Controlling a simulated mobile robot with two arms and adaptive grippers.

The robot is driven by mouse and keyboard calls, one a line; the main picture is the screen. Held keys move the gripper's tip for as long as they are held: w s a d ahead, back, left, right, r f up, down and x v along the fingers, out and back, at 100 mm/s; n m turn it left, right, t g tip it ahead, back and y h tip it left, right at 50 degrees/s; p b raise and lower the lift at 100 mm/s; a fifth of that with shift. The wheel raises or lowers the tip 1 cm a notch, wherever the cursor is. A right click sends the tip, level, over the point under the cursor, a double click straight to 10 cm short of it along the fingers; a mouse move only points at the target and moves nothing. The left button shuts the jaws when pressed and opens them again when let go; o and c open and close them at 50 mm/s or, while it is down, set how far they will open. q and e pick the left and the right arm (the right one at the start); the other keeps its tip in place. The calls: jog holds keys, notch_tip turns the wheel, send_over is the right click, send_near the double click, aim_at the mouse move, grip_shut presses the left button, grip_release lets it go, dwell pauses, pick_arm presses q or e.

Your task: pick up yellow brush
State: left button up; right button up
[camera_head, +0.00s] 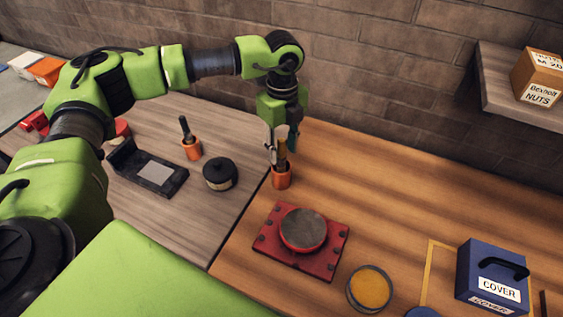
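My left gripper (278,146) points down from the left arm at the middle of the view. It is just above an orange cup (281,177) that stands on the brown worktop. A brush handle with a yellowish tone (282,150) stands up from this cup, between or right beside the gripper's fingers. I cannot tell whether the fingers touch it. The brush's lower end is hidden in the cup. My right gripper is not in view.
A second orange cup (191,148) holds a dark-handled tool. A black round tin (220,174), a red plate with a grey disc (303,228), a tin of yellow stuff (369,288) and a blue COVER box (492,272) stand around.

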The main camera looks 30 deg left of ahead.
aim_at(281, 157)
pick_arm(q)
notch_tip(281, 157, down, 4)
jog(key=shift+a+r+p, duration=0.15)
jog(key=shift+r+p, duration=0.1)
jog(key=shift+p, duration=0.4)
jog(key=shift+f, duration=0.25)
grip_shut()
notch_tip(281, 157, up, 9)
jog(key=b, duration=0.3)
jog(key=shift+r, duration=0.55)
